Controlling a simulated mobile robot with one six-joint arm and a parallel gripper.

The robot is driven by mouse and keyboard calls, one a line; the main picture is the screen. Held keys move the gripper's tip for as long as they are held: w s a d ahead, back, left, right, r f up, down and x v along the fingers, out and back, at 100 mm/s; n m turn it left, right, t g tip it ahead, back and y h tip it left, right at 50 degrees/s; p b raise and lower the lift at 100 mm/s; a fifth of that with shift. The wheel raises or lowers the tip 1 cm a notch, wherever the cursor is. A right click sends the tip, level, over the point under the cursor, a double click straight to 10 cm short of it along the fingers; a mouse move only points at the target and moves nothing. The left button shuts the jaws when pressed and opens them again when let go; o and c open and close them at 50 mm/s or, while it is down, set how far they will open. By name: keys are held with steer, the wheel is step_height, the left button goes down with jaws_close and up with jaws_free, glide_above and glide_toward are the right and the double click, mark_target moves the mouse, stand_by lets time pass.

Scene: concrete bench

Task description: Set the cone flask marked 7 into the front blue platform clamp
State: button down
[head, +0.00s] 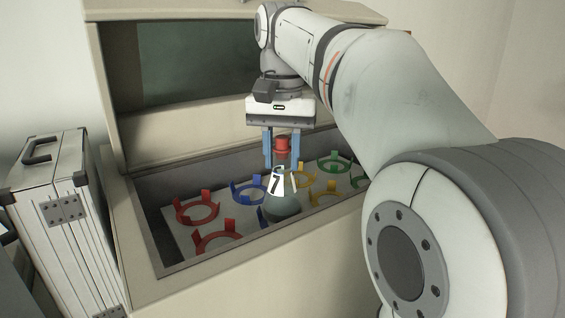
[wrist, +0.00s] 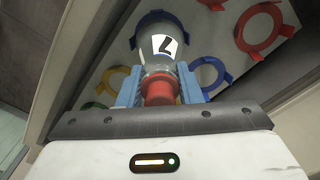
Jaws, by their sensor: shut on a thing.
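The cone flask marked 7 (head: 284,205) has a grey-green lower body, a white label with a black 7 and a red stopper. My gripper (head: 282,160) is shut on it, its blue fingers on either side near the stopper. The flask hangs upright over the platform. The wrist view also shows the flask (wrist: 158,48) between the fingers (wrist: 160,88). The front blue clamp (head: 262,217) is mostly hidden behind the flask; in the wrist view its ring (wrist: 144,20) shows around the flask's far end. I cannot tell the exact gap between them.
The pale platform lies in a sunken grey-walled bay. The back blue clamp (head: 248,188), red clamps (head: 197,212) at left, yellow clamps (head: 327,196) and green clamps (head: 333,166) at right look empty. A silver case (head: 60,215) stands left of the bench.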

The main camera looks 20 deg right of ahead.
steer(key=shift+f, duration=0.75)
steer(key=shift+f, duration=0.2)
steer(key=c, duration=1)
jaws_free()
step_height(320, 180, up, 12)
steer(key=shift+s+r+p, duration=0.1)
steer(key=shift+r+p, duration=0.1)
steer(key=shift+p, duration=0.75)
